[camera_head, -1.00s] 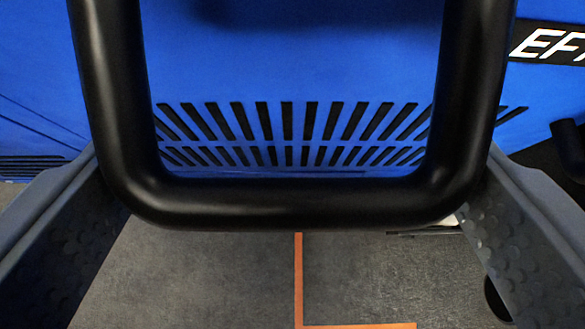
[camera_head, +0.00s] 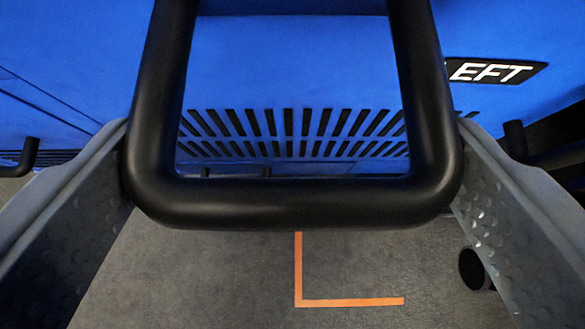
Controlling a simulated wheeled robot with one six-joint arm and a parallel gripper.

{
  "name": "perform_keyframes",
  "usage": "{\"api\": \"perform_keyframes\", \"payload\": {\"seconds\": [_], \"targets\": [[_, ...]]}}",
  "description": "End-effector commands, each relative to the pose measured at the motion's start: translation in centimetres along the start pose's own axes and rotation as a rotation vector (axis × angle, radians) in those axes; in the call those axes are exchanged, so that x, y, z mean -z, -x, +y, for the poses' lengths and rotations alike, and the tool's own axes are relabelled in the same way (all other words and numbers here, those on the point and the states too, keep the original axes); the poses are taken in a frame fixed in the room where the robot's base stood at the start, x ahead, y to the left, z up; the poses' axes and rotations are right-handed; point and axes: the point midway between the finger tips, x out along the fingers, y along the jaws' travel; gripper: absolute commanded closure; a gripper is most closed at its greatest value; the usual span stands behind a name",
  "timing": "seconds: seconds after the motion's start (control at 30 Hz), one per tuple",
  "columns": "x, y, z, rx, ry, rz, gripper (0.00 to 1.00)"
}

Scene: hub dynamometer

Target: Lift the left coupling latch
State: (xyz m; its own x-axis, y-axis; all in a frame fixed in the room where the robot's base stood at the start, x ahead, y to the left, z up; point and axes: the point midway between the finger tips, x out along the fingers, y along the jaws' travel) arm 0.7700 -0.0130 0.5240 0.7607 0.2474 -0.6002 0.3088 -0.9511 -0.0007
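The left coupling latch shows as a thick black U-shaped handle (camera_head: 290,205) in the middle of the head camera view. Its crossbar is toward the bottom and its two side bars run up out of the picture. My gripper (camera_head: 292,165) has one grey finger on each side of the handle. The fingertips meet the outer sides of the handle at its lower corners, with no clear gap. The handle fills the space between the fingers. The upper ends of the handle are out of view.
A blue housing (camera_head: 290,60) with black vent slots stands behind the handle. A black label (camera_head: 495,71) on it reads "EFT", its start hidden. Other black bars show at the left (camera_head: 22,160) and right edges. The grey floor (camera_head: 200,270) has an orange line (camera_head: 350,302).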

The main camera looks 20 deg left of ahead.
Motion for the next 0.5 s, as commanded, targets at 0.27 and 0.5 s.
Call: {"api": "perform_keyframes", "payload": {"seconds": [0.27, 0.5], "targets": [[1.07, 0.39, 0.06, 0.000, 0.002, 0.007, 0.56], [1.27, 0.47, 0.06, -0.001, 0.001, 0.007, 0.56]]}}
